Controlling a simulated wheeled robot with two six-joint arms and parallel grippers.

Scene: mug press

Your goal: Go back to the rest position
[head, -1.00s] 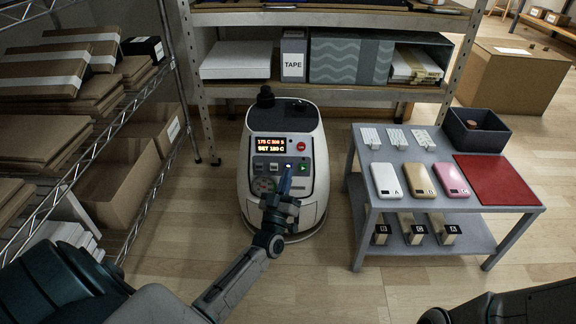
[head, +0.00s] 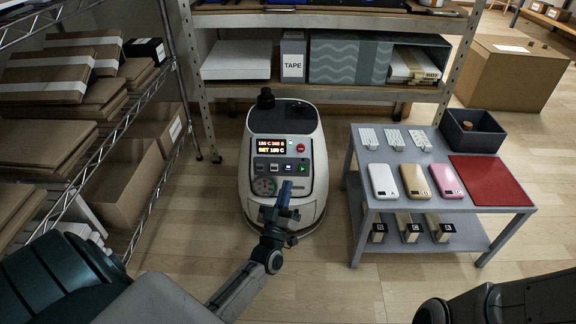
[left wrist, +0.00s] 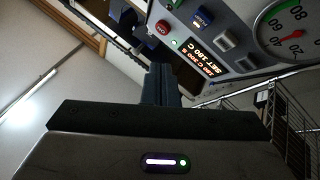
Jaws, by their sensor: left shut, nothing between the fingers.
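The white mug press (head: 314,196) stands on the floor in the middle of the head view. My left gripper (head: 284,190) is shut and empty in front of the press's lower panel. In the left wrist view, the shut fingers (left wrist: 161,86) point toward the panel, with the display (left wrist: 205,58), the red button (left wrist: 163,27) and a round dial (left wrist: 285,30) beyond them. Part of my right arm shows at the lower right; its gripper is not in view.
A grey table (head: 400,157) at the right holds three phone-like items (head: 414,180), a red mat (head: 498,183) and a dark bin (head: 466,140). A wire rack (head: 160,190) with cardboard stands at the left. Shelving stands behind the press. Floor between press and table is clear.

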